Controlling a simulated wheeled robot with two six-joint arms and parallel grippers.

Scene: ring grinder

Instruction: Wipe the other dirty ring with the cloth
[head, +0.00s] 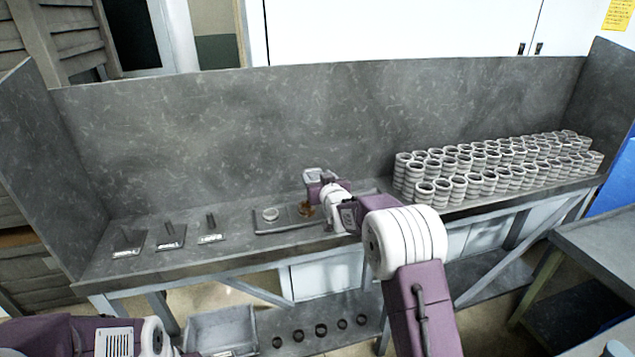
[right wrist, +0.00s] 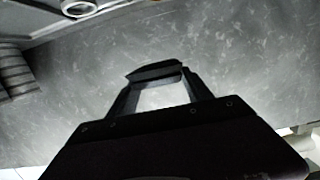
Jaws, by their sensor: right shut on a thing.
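My right gripper (head: 315,176) is above the back of a grey tray (head: 290,228) on the bench, near the back panel. In the right wrist view its dark fingers (right wrist: 155,73) are closed together around a pale patch, which I take to be the cloth (right wrist: 165,97); its shape is mostly hidden. A brown, dirty-looking ring (head: 306,209) sits on the tray just below the gripper, apart from it as far as I can tell. A pale ring (head: 270,213) lies to its left. My left gripper is out of view; only part of that arm shows.
Many stacked pale rings (head: 480,170) fill the bench's right end; some stacks show in the right wrist view (right wrist: 15,72). Several small dark holders (head: 171,236) stand at the left. A tall marbled panel (head: 220,125) closes the back. The bench's left front is clear.

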